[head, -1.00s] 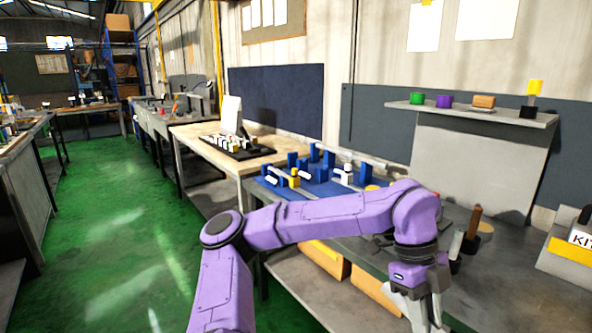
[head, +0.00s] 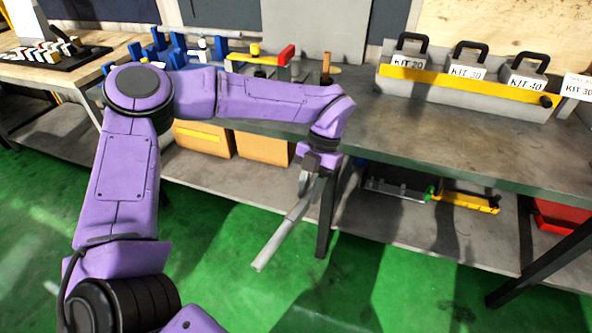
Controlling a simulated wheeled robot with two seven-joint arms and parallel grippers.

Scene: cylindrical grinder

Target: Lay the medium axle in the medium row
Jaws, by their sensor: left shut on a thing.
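My left gripper (head: 309,187) is shut on a long grey metal rod, an axle (head: 281,236). The axle hangs tilted down and to the left, in front of the workbench and over the green floor, touching nothing else that I can see. Whether it is the medium one I cannot tell from its size. A blue stand (head: 160,50) with several uprights is on the bench at the back left, partly hidden behind my left arm. I cannot make out a marked medium row. My right gripper is not in view.
The workbench (head: 430,130) has a clear top at centre right. A grey rack (head: 465,93) with several black-handled KIT blocks stands at its back. Cardboard boxes (head: 265,149) and coloured trays (head: 467,196) lie on the lower shelf. A bench leg (head: 326,225) is close to the axle.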

